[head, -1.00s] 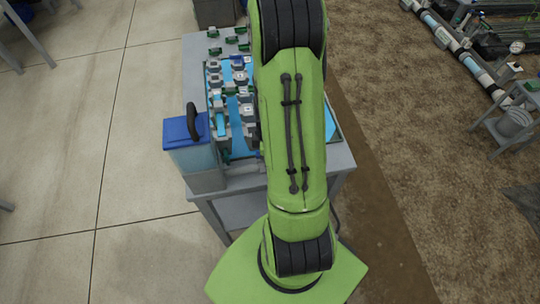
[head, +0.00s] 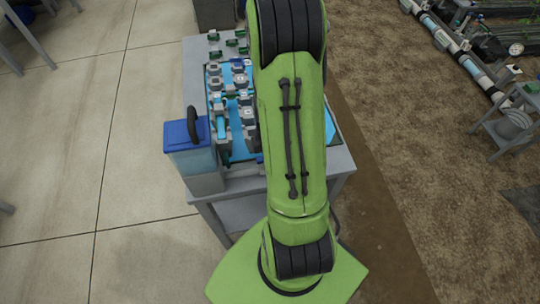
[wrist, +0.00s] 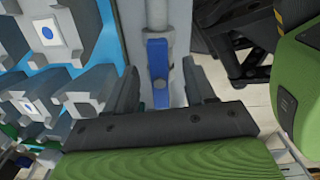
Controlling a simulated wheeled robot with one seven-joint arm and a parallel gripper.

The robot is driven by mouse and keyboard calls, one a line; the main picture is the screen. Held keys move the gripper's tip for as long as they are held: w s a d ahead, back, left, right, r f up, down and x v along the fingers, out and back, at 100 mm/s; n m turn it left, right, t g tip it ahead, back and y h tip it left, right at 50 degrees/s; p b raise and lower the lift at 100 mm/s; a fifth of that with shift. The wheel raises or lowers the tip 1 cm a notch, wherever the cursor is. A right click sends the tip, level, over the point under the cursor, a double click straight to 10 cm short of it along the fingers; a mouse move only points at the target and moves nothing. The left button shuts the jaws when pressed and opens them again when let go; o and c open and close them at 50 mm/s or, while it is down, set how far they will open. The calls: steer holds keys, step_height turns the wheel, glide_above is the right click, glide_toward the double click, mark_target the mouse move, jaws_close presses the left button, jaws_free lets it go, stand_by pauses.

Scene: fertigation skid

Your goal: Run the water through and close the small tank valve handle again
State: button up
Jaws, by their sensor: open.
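In the wrist view a blue valve handle (wrist: 158,72) sits on a grey pipe and lies roughly in line with it. My gripper (wrist: 160,84) is open, with one finger on each side of the handle. I see gaps between the fingers and the handle; how deep it sits between them is hard to tell. In the head view my green arm hides the gripper and the handle. A tank with a blue lid and black grip (head: 190,150) stands at the left front of the grey bench.
The grey bench (head: 335,160) carries a blue panel with several grey and green blocks (head: 240,100), close to the left of my gripper in the wrist view (wrist: 45,35). Black machinery lies to its right. The tiled floor at left is open.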

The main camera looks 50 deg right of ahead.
step_height(320, 180, up, 10)
steer(key=p, duration=0.6)
steer(key=shift+f+p, duration=0.25)
steer(key=shift+p, duration=0.15)
steer(key=shift+f, duration=0.15)
steer(key=shift+c, duration=0.3)
stand_by(4.3)
